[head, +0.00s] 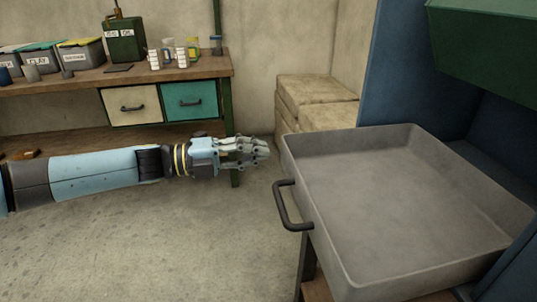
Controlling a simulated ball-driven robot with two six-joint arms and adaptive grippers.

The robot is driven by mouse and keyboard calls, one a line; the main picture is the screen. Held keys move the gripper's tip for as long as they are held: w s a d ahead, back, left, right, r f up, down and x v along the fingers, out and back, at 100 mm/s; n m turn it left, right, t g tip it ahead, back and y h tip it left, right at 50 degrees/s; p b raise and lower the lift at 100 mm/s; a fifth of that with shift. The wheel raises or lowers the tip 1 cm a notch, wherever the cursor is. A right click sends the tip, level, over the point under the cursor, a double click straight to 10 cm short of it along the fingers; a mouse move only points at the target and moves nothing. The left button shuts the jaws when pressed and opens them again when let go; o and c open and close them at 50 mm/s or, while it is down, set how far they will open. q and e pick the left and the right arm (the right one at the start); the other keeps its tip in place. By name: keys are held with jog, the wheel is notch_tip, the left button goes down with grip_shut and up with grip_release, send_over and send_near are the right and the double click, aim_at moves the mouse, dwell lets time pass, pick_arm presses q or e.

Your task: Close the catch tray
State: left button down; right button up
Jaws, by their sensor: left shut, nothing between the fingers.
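The catch tray (390,215) is a shallow grey open box, empty, sticking out from a blue machine housing on the right. Its dark bar handle (285,207) is on its left face. My left gripper (262,152) is shut and empty, to the left of the tray's far left corner and above the handle in the picture. It looks apart from the handle; whether it touches the tray is hard to tell. My right gripper does not show.
A workbench (160,73) with bins, a green box (125,40), small bottles and two drawers stands at the back left. Stacked pale sacks or blocks (315,95) sit behind the tray. A green panel (490,45) overhangs the right. The floor (150,240) at front left is clear.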

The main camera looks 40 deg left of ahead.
aim_at(281, 150)
pick_arm(q)
jog(key=shift+x, duration=1.3)
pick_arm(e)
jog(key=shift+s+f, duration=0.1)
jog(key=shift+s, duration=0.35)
pick_arm(q)
jog(key=shift+w+d, duration=0.15)
jog(key=shift+d, duration=0.05)
jog(key=b+x, duration=0.2)
jog(key=x, duration=1.7)
jog(key=shift+w+d+r, duration=0.1)
jog(key=shift+w+d, duration=0.05)
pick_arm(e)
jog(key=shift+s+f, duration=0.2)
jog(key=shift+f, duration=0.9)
